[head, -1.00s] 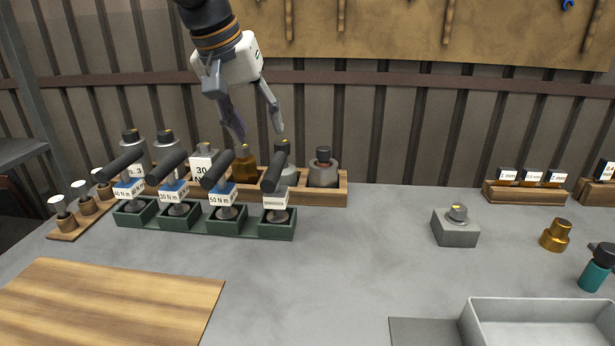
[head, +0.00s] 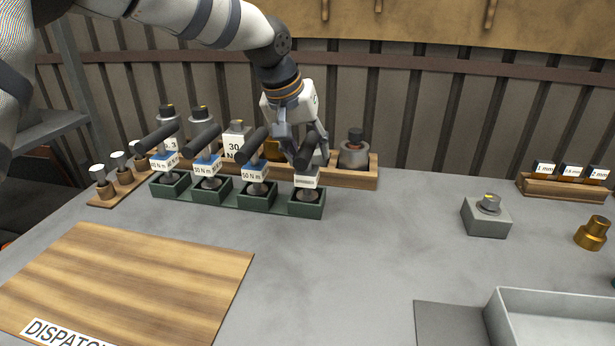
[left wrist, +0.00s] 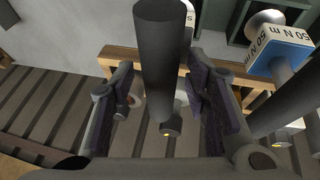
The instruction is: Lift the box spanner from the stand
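The box spanner (head: 307,149) is at the right end of the green stand (head: 265,206). It has a slanted black handle and a white label too small to read. In the left wrist view its dark handle (left wrist: 161,60) runs between my fingers. My left gripper (head: 311,160) is at the handle, fingers on either side. The fingers are open, with a gap showing at least on the left of the handle. The spanner still sits in its socket. My right gripper is not in view.
Several similar black-handled tools with blue labels stand close to the left, the nearest marked 50 N m (head: 255,150). A wooden board (head: 130,280) lies in front. The table's middle is clear.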

